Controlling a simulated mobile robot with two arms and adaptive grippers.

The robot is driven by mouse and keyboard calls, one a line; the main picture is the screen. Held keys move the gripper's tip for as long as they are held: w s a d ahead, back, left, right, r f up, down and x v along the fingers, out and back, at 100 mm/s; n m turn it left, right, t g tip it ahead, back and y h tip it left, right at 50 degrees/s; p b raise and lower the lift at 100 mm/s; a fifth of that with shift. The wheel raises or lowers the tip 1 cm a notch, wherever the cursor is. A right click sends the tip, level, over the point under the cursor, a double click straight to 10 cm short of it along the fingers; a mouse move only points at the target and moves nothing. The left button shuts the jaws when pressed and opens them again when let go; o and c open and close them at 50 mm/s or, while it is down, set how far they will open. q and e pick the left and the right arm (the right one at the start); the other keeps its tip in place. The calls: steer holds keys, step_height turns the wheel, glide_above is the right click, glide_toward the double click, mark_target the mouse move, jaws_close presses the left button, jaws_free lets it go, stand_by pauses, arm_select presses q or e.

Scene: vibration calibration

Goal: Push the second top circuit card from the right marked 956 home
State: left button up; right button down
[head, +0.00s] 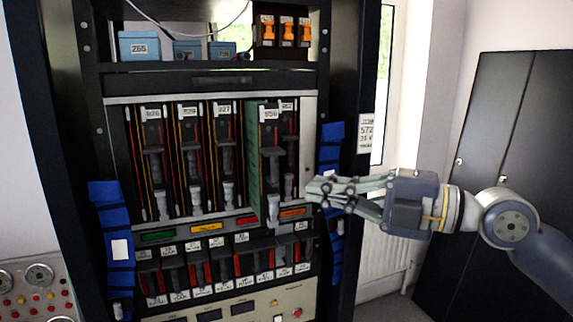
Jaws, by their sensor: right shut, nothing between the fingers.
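The circuit card marked 956 (270,150) is second from the right in the top row of the rack. It stands out in front of its neighbours, and its green board (252,150) shows along its left side. Its small label is a little blurred. My right gripper (312,190) is shut and empty. It points left from the right side, with its fingertips at the rack's right edge, right of the card's lower handle and apart from it in the picture. My left gripper is not in view.
Other top cards (190,150) stand left of it, and one narrow card (289,150) stands close on its right. A lower row of modules (200,272) sits below coloured strips. Blue padded strips (331,160) flank the rack. A dark cabinet (490,140) stands at right.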

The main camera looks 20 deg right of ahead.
steer(key=w+a+p, duration=0.3)
steer(key=w+p, duration=0.4)
steer(key=shift+w+a, duration=0.3)
steer(key=shift+a, duration=0.1)
